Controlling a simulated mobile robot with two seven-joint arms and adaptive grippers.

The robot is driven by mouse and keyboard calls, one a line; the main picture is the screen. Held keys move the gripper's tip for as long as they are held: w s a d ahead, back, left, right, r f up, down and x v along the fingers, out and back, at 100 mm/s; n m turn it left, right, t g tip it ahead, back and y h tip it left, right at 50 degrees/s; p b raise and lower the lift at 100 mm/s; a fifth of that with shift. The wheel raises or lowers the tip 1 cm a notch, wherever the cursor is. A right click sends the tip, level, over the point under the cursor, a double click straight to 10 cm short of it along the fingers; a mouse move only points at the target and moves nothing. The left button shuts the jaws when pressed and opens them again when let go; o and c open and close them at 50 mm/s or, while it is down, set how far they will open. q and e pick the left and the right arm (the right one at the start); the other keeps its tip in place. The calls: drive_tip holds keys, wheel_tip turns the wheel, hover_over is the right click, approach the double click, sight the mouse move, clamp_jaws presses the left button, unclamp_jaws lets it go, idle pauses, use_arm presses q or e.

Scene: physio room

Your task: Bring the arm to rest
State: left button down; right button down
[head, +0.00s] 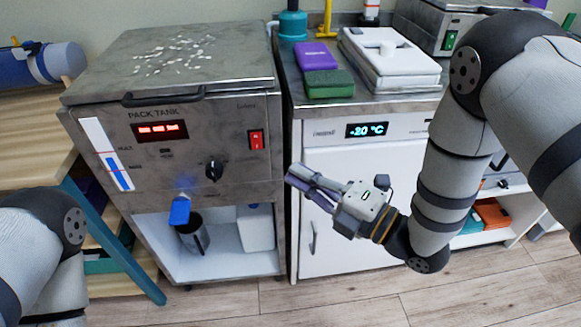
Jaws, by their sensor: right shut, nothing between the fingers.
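My right arm comes in from the right of the head view. Its gripper (306,186) hangs in front of the white freezer door, near the pack tank's right edge. Its fingers point left, and they are shut with nothing between them. I cannot tell how far the fingers are from the door. My left arm shows only in part at the lower left, and its gripper is out of the frame.
The pack tank (215,185) stands at left, lid closed, with a metal cup (193,234) in its lower bay. The freezer (345,225) stands beside it. Purple (316,55) and green (328,84) blocks and a white case (390,58) lie on the counter. A wooden shelf (30,120) is at far left.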

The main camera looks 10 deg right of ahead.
idle(0.3)
